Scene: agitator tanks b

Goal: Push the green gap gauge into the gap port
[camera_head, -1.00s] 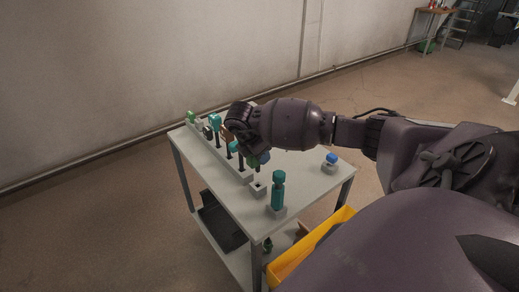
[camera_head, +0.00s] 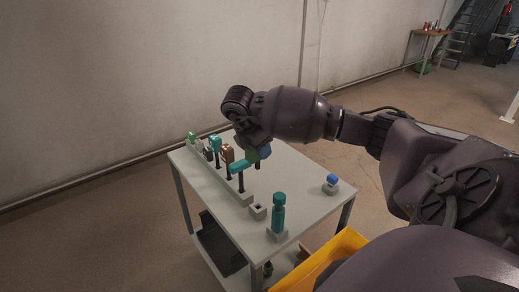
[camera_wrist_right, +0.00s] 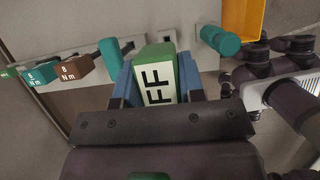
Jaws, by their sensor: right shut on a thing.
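My right gripper (camera_head: 262,152) is shut on the green gap gauge (camera_wrist_right: 157,72), a green block with a white face marked "FF" in the right wrist view. Blue fingers grip it from both sides. In the head view only a bit of green shows between the fingers, held above the table. A small grey block with a dark square opening (camera_head: 258,211) stands on the table in front of the rack; it may be the gap port, though I cannot tell for certain. The gauge's lower end is hidden. My left gripper is not in view.
A grey rack (camera_head: 222,177) holds teal and brown handled tools along the table's left side. A teal cylinder (camera_head: 278,207) stands upright at the near corner, a blue knob (camera_head: 332,179) at the right. A yellow bin (camera_head: 336,252) is below. The right tabletop is mostly clear.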

